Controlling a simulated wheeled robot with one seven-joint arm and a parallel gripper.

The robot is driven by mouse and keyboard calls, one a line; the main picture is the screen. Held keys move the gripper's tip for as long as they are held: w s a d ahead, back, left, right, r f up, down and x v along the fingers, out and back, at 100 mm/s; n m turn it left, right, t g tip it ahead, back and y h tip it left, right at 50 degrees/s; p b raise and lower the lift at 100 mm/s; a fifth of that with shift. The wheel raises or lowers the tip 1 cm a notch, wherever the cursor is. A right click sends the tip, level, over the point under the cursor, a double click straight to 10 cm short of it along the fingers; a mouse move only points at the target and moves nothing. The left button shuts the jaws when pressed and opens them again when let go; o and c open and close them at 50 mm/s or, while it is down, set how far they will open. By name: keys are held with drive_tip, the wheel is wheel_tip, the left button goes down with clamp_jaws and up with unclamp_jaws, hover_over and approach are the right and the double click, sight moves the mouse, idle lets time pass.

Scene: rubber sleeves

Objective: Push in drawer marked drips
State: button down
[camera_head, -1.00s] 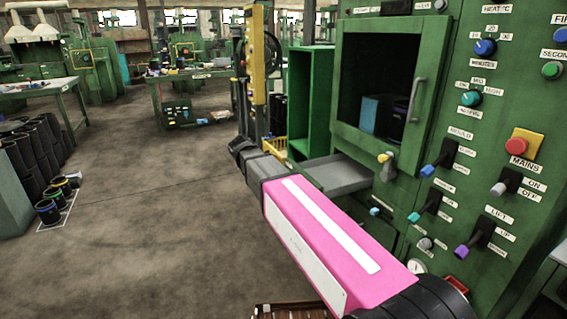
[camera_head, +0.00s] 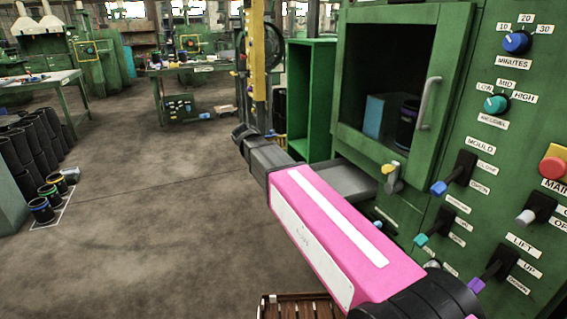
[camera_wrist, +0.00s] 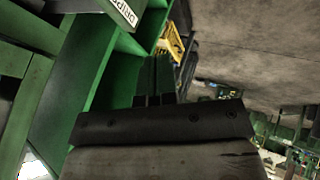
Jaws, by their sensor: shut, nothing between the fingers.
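The drawer (camera_head: 347,178) is a shallow grey tray sticking out of the green machine, below its dark window. My arm hides part of it in the head view. In the wrist view a white label reading DRIPS (camera_wrist: 123,11) shows at the top edge on a green strip. My gripper (camera_head: 242,137) is shut and empty, left of the drawer and apart from it in the head picture. Its dark fingers also show in the wrist view (camera_wrist: 155,78). I cannot tell its exact distance from the drawer front.
The machine's door has a handle (camera_head: 428,103), and levers and knobs (camera_head: 515,42) cover its right side. A green open cabinet (camera_head: 310,100) and a yellow post (camera_head: 258,60) stand behind my gripper. Black pots (camera_head: 42,209) stand at left; the floor between is clear.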

drive_tip(key=w+d+f, duration=0.7)
drive_tip(key=f, duration=0.1)
idle(0.5)
drive_tip(key=shift+w, duration=0.15)
drive_tip(key=w+d, duration=0.3)
drive_tip(key=d, duration=0.4)
drive_tip(key=w+d, duration=0.3)
drive_tip(key=d, duration=0.5)
drive_tip(key=w+d, duration=0.3)
drive_tip(key=d, duration=0.5)
drive_tip(key=shift+s+a, duration=0.1)
